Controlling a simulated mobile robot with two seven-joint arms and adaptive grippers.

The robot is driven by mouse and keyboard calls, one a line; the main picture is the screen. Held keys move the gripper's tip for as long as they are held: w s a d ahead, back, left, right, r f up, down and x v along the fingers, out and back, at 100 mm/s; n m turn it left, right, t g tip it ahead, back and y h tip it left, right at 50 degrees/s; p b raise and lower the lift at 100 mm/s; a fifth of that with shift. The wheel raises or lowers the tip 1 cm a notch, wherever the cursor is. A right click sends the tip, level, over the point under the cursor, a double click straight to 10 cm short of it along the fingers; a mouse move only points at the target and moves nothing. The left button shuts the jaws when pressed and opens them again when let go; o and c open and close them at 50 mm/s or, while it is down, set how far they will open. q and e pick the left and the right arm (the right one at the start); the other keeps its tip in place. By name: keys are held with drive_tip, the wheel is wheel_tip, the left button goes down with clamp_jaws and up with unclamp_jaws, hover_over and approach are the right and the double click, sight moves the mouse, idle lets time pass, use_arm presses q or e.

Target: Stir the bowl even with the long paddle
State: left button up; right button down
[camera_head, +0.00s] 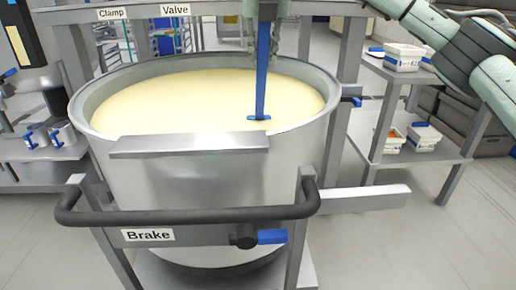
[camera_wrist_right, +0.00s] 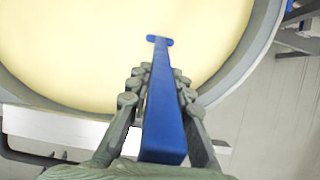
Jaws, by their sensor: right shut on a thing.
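The bowl (camera_head: 225,180) is a large round metal vessel on a wheeled frame, filled nearly to the rim with a smooth pale yellow mass (camera_head: 180,100). It also shows in the right wrist view (camera_wrist_right: 262,45). The long blue paddle (camera_head: 262,75) hangs upright over the right part of the bowl, with its small cross foot at the pale surface. I cannot tell how deep the foot sits. My right gripper (camera_head: 264,14) is shut on the paddle's upper part; its fingers lie on both sides of the paddle (camera_wrist_right: 160,105) in the right wrist view. My left gripper is not in view.
A black push handle (camera_head: 190,216) and a "Brake" label (camera_head: 150,235) sit at the bowl's front. "Clamp" (camera_head: 112,14) and "Valve" (camera_head: 175,10) labels hang on a rail behind. A shelf (camera_head: 415,150) with white bins stands right.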

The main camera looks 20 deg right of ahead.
wheel_tip(320, 180, up, 10)
drive_tip(key=p, duration=0.6)
drive_tip(key=shift+p, duration=0.35)
wheel_tip(320, 180, up, 3)
drive_tip(key=shift+f+p, duration=0.15)
drive_tip(key=shift+p, duration=0.45)
wheel_tip(320, 180, up, 8)
drive_tip(key=shift+f, duration=0.2)
